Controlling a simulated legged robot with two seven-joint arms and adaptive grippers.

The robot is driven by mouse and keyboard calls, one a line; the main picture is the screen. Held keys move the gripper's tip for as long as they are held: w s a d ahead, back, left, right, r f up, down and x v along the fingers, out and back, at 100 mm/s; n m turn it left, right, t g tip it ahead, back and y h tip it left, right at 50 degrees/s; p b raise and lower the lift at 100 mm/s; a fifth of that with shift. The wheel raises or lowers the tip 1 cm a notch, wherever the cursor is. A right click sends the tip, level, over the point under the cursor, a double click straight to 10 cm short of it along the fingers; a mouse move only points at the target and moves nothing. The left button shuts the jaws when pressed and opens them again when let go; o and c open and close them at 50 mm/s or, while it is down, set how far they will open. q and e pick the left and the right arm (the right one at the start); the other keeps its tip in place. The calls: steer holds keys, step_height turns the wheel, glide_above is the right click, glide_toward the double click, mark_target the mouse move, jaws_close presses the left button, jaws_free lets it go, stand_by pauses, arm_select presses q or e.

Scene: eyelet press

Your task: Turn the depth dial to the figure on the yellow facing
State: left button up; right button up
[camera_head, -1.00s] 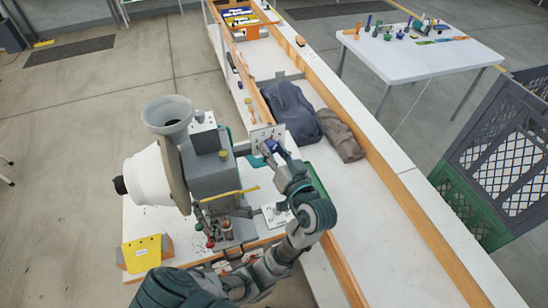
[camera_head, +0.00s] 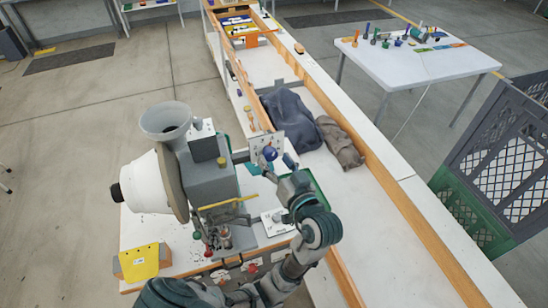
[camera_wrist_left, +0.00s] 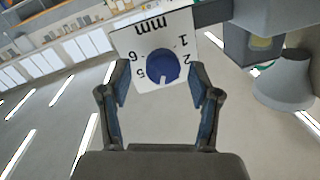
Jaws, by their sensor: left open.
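The depth dial is a round blue knob (camera_wrist_left: 162,66) on a white plate (camera_wrist_left: 124,42) marked with figures and "mm", seen upside down. A pale mark on the knob points to the picture's bottom. In the head view the dial (camera_head: 270,153) is on the plate at the press's right side. My left gripper (camera_wrist_left: 160,76) is open, its fingers on either side of the knob; contact cannot be told. It also shows in the head view (camera_head: 281,163). The yellow facing (camera_head: 140,261) lies at the bench's front left; its figure is too small to read. My right gripper is out of view.
The grey press (camera_head: 210,180) has a hopper (camera_head: 166,118) and a large white cone (camera_head: 147,183). Dark cloth bundles (camera_head: 290,117) lie on the long bench behind the gripper. A white table (camera_head: 400,68) with small parts stands at the back right.

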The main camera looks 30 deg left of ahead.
arm_select(q)
steer(key=v, duration=0.6)
steer(key=shift+w, duration=0.15)
steer(key=shift+a+f, duration=0.15)
